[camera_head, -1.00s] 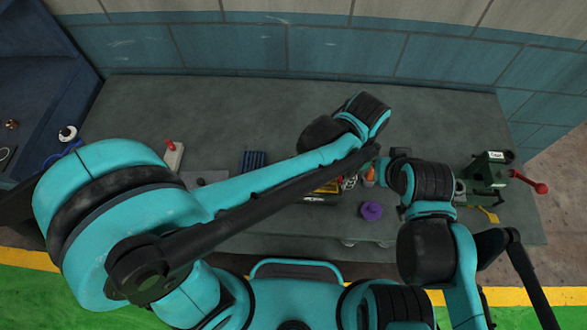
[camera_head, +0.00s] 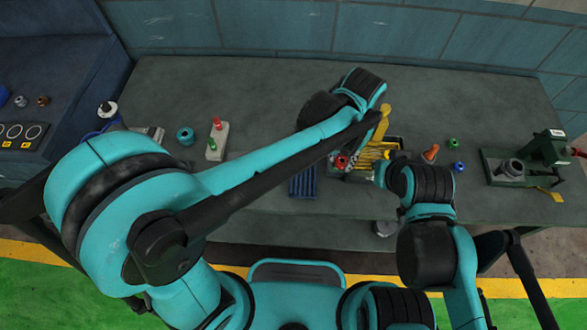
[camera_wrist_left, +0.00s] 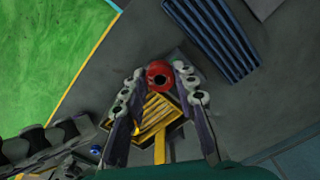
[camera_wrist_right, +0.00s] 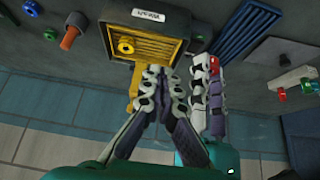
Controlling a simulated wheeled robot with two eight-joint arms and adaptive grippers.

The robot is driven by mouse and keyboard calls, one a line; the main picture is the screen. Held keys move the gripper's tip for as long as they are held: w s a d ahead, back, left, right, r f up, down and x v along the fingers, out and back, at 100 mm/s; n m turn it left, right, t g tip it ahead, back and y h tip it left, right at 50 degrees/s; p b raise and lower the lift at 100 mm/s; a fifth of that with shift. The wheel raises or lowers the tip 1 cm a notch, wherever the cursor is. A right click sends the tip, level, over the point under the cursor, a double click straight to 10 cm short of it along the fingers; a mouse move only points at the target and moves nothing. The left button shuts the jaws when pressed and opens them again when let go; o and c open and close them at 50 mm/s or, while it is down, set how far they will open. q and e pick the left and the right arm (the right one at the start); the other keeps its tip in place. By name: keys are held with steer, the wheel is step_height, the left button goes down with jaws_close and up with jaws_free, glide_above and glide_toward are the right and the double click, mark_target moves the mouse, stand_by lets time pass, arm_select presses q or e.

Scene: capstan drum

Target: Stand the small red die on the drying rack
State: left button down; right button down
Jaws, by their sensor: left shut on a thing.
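The small red die (camera_wrist_left: 160,75) is a round red piece with a dark hole, between the fingertips of my left gripper (camera_wrist_left: 160,84). The die also shows in the head view (camera_head: 342,162) and the right wrist view (camera_wrist_right: 214,62). The drying rack seems to be the blue ridged rack (camera_head: 303,182), left of the held die in the head view; it also shows in the left wrist view (camera_wrist_left: 215,40) and right wrist view (camera_wrist_right: 245,32). The die is held apart from it. My right gripper (camera_wrist_right: 163,75) has its fingers together with nothing visible between them.
A dark box with yellow slats (camera_wrist_right: 150,45) lies near both grippers. A green machine (camera_head: 530,155) is far right; a peg stand (camera_head: 217,140) is left. The bench's back is clear.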

arm_select(q)
steer(key=b, duration=0.3)
glide_above(303, 177)
step_height(303, 177, down, 6)
steer(key=shift+d+r, duration=0.1)
steer(key=shift+f+b, duration=0.65)
steer(key=shift+f, duration=1.4)
steer(key=shift+f, duration=0.2)
steer(key=c, duration=1.2)
jaws_free()
steer(key=shift+r, duration=0.15)
